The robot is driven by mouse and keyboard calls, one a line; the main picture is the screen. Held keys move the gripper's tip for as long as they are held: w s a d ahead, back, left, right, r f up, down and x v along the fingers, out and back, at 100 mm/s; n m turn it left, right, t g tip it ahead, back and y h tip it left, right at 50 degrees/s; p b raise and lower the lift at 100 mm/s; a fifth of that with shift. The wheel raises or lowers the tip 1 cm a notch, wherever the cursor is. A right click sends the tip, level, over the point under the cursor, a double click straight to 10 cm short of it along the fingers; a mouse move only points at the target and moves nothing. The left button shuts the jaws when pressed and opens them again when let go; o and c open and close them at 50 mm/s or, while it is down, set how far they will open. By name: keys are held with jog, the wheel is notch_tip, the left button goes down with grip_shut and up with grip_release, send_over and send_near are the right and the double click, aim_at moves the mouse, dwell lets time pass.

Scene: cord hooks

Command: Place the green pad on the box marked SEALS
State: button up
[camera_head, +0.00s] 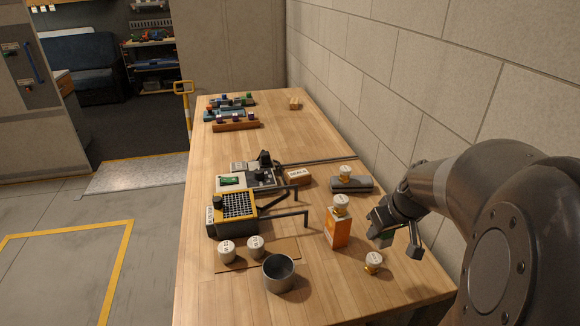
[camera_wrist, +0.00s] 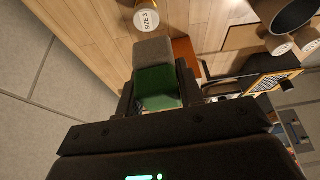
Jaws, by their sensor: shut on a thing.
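The green pad (camera_wrist: 157,88) is between the two dark fingers of my gripper (camera_wrist: 156,98) in the wrist view, with a grey face (camera_wrist: 153,50) just beyond it. I cannot tell whether that grey part belongs to the pad. A small brown box (camera_head: 298,178) with a white label that appears to read SEALS lies mid-table, to the left of and farther back than my gripper.
The orange carton (camera_head: 338,230) stands upright with a white-capped jar on it. A small capped jar (camera_head: 373,262) is below my gripper. A grey case (camera_head: 350,184) with a jar on top lies behind. Hooks (camera_head: 304,216) stick out near the yellow-framed device (camera_head: 237,208). A metal cup (camera_head: 279,274) stands in front.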

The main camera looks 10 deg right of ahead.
jog(key=w+d+r+n, duration=0.1)
jog(key=w+r, duration=0.1)
jog(key=w, duration=0.7)
jog(key=w+d+r+n, duration=0.1)
jog(key=w+r, duration=0.1)
jog(key=w, duration=0.8)
jog(key=n+y, duration=0.1)
send_over(297, 172)
notch_tip(297, 172, down, 9)
jog(key=shift+r, duration=0.2)
jog(key=shift+f, duration=2)
jog(key=o, duration=1)
jog(key=shift+f, duration=0.15)
jog(key=shift+c, duration=0.2)
jog(key=shift+o, duration=0.2)
